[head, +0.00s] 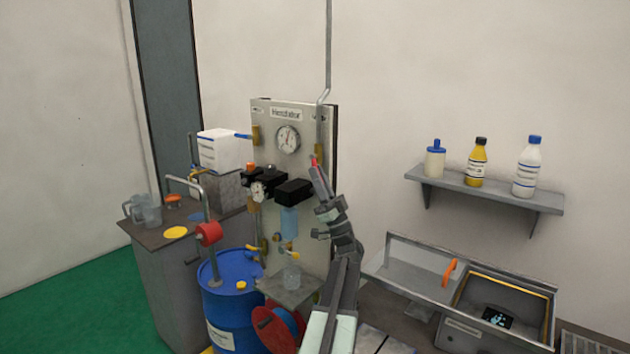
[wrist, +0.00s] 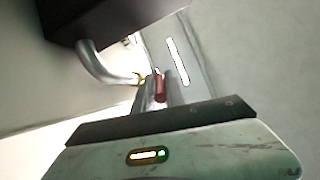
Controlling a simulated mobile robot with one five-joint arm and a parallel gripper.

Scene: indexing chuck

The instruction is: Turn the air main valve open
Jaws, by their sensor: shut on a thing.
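The valve at the panel's upper right has a brass body (head: 319,150) below a grey pipe that comes down the wall. Its red handle (head: 313,161) shows at the tip of my gripper (head: 317,168). In the wrist view the red handle (wrist: 160,88) sits between the two fingers of my gripper (wrist: 161,92), which is shut on it. A yellowish fitting (wrist: 138,79) shows just left of the fingers. The fingers hide part of the handle, and its exact angle is hard to tell.
The panel (head: 262,112) carries a round gauge (head: 288,138) and black units (head: 293,192) left of my arm. A blue drum (head: 232,290) and red hose reel (head: 268,327) stand below. A shelf with bottles (head: 490,196) and an open-lidded box (head: 490,310) are at right.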

